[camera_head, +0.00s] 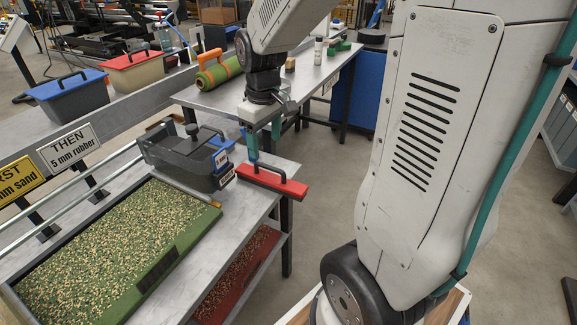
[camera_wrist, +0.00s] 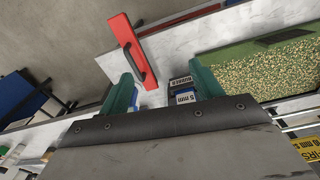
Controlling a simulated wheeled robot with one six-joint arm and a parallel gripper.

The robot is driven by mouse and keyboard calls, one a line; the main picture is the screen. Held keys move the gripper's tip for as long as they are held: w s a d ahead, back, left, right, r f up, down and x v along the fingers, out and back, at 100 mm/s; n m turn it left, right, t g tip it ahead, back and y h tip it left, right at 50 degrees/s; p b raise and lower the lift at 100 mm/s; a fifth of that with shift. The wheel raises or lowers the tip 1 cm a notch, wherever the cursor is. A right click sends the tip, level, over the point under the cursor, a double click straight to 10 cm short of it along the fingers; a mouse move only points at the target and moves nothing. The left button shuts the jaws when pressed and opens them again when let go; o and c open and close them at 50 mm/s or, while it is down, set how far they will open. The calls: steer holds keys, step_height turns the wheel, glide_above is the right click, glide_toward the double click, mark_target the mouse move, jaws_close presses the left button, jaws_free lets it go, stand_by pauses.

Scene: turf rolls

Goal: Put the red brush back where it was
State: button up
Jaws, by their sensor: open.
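The red brush (camera_head: 272,182) has a black bow handle on top. It lies at the right edge of the near metal bench (camera_head: 210,222), beside the dark grey box, with its right end reaching past the bench edge. In the wrist view the red brush (camera_wrist: 126,36) lies ahead of the jaws, partly over the floor. My gripper (camera_head: 264,148) has teal fingers and hangs just above and behind the brush.
The dark grey box (camera_head: 185,155), labelled 5 mm rubber, stands left of the brush. A granule-covered turf tray (camera_head: 110,250) fills the near bench. The back bench holds a green roll with orange handles (camera_head: 218,73). Blue-lidded (camera_head: 68,95) and red-lidded (camera_head: 133,72) bins stand at left. Floor is clear right of the bench.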

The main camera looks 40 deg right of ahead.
steer(key=s+a+r+m, duration=0.1)
steer(key=s+a+r, duration=0.3)
steer(key=s, duration=0.5)
steer(key=s+a+r+m, duration=0.1)
steer(key=s+a+r, duration=0.3)
steer(key=s, duration=0.6)
steer(key=shift+a+m+t, duration=0.3)
steer(key=shift+a+t, duration=0.1)
steer(key=shift+a, duration=0.35)
steer(key=shift+s, duration=0.1)
